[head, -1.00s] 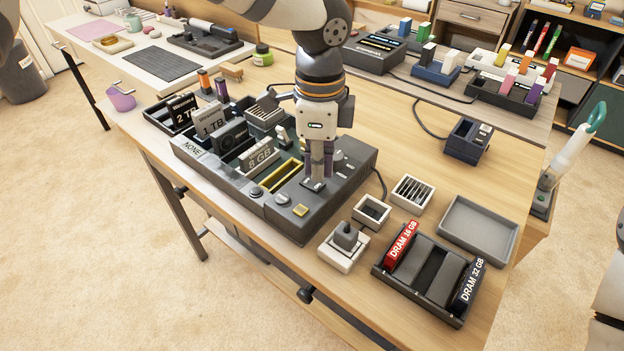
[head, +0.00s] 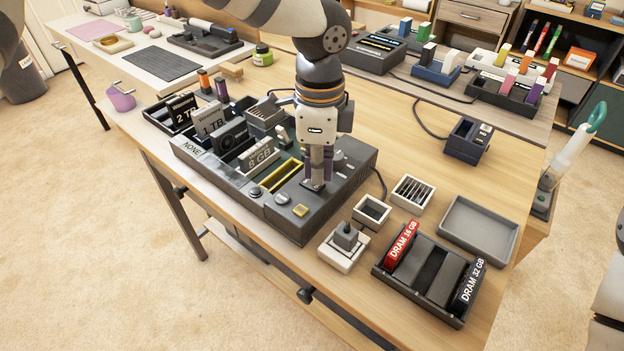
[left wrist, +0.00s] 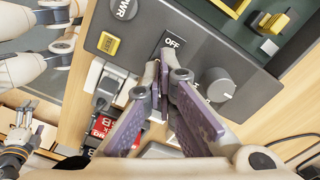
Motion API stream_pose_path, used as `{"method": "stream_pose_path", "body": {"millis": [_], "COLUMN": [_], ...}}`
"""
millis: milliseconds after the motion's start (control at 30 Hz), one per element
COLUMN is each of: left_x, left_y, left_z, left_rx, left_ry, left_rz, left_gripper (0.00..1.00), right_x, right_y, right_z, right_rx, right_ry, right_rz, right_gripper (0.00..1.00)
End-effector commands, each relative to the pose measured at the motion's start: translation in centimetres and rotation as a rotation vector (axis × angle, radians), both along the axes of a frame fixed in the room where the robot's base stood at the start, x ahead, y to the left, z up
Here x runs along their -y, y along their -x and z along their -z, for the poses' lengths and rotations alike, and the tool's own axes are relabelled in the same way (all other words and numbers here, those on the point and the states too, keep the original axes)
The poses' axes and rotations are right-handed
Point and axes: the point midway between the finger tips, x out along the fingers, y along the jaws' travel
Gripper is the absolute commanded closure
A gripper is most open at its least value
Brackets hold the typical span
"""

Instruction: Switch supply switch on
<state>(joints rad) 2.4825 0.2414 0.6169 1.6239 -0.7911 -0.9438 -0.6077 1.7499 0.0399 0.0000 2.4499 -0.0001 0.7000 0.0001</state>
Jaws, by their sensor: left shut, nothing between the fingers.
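The supply switch (left wrist: 172,42) is a dark rocker plate marked OFF on the sloped top of a grey console (head: 345,200). My left gripper (left wrist: 164,84) is shut and empty, pointing down. Its fingertips are at the near edge of the switch plate and hide part of it; I cannot tell whether they touch. In the head view my left gripper (head: 316,183) is over the console's right part, and the switch is mostly hidden beneath it.
A yellow button (head: 300,211) and a round knob (left wrist: 217,84) are near the switch. Upright labelled modules (head: 258,158) stand left of the gripper.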

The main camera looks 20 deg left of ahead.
Motion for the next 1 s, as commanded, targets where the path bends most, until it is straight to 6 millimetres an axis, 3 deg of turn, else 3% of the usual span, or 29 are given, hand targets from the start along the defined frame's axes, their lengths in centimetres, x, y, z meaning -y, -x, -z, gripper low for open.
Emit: {"method": "stream_pose_path", "body": {"millis": [1000], "left_x": [0.0], "left_y": [0.0], "left_z": [1.6], "left_rx": [0.000], "left_ry": [0.001], "left_rz": [0.000], "left_gripper": [1.00], "right_x": [0.0], "right_y": [0.2], "right_z": [0.2], "right_rx": [-0.007], "right_ry": [0.000], "right_rz": [0.000], "right_gripper": [0.06]}}
